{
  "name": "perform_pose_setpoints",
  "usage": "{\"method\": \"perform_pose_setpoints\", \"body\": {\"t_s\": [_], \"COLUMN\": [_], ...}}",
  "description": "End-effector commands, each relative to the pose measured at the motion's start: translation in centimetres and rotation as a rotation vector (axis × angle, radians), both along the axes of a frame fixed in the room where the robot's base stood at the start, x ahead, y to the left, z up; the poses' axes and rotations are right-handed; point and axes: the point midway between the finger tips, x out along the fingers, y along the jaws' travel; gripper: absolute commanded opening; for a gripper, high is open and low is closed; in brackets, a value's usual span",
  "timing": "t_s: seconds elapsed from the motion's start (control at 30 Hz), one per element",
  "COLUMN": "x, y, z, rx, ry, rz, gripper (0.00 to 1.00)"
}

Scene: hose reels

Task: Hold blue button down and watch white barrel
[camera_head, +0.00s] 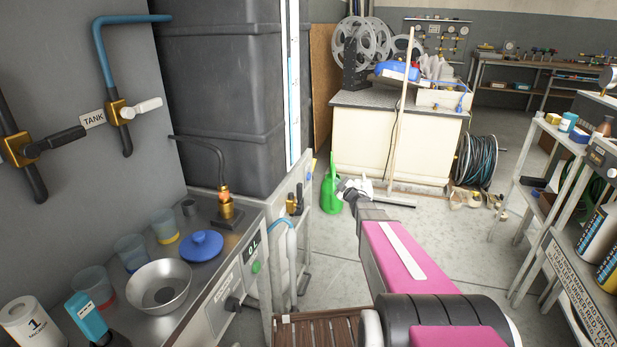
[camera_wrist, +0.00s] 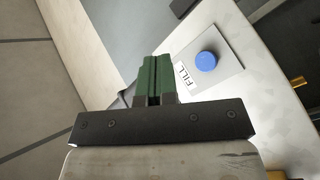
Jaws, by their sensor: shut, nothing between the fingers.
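The blue button (camera_wrist: 206,61) is round and sits on a pale plate beside a label reading FILL in the wrist view. I cannot make it out in the head view. In the head view my gripper (camera_head: 343,186) is at the far end of my pink arm, near the right side of the tank stand. I cannot pick out a white barrel for certain; white containers (camera_head: 596,237) with dark print stand on the right shelf.
A green watering can (camera_head: 331,190) and a leaning broom (camera_head: 402,110) stand beyond my gripper. Bare floor lies at centre right.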

Motion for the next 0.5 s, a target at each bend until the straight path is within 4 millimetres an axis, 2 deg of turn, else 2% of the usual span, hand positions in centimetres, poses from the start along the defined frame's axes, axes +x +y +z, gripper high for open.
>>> {"method": "perform_pose_setpoints", "body": {"t_s": [0.5], "x": [0.14], "y": [0.35], "z": [0.03], "rx": [-0.009], "ry": [-0.022], "rz": [0.034], "gripper": [0.0]}}
